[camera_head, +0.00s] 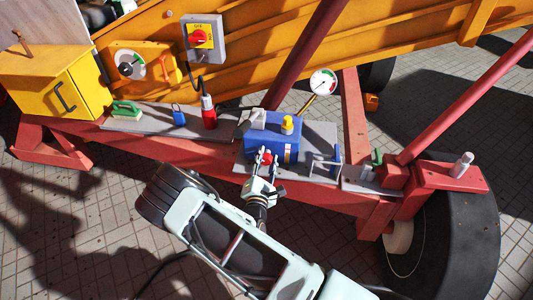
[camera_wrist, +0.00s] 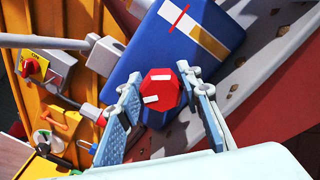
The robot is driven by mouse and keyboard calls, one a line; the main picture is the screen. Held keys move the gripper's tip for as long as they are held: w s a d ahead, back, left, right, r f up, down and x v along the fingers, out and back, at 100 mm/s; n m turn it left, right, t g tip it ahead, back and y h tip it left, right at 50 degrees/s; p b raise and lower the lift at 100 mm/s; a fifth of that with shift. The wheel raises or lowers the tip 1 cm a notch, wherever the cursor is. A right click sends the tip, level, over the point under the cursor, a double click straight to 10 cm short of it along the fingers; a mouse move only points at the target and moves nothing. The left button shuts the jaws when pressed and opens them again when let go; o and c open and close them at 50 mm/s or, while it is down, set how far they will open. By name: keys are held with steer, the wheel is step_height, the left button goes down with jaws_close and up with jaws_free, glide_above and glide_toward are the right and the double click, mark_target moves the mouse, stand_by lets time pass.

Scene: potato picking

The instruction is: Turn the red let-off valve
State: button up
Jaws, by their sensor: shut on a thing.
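The red let-off valve (camera_wrist: 160,90) is an eight-sided red knob with white marks on the side of a blue box (camera_wrist: 186,40). In the wrist view it sits between the two fingers of my gripper (camera_wrist: 158,82), which is shut on it. In the head view the blue box (camera_head: 283,150) stands on the grey plate of the red frame. My gripper (camera_head: 266,160) reaches its near side from below, and only a little of the red valve shows between the fingers.
A yellow knob (camera_head: 288,124) tops the box, with a round gauge (camera_head: 323,82) behind it. A small stand with a blue plate (camera_head: 337,158) is close on the right. A red cylinder (camera_head: 209,112) and a yellow cabinet (camera_head: 52,82) are on the left.

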steer(key=m, duration=0.3)
steer(key=m+p, duration=0.1)
steer(key=m, duration=0.1)
steer(key=shift+w+d+r+m, duration=0.1)
steer(key=shift+w+d+m, duration=0.1)
steer(key=shift+m, duration=2.3)
steer(key=o, duration=1.2)
steer(key=shift+f, duration=0.2)
steer(key=shift+c, duration=0.2)
steer(key=shift+s, duration=0.1)
steer(key=shift+s+a+f, duration=0.1)
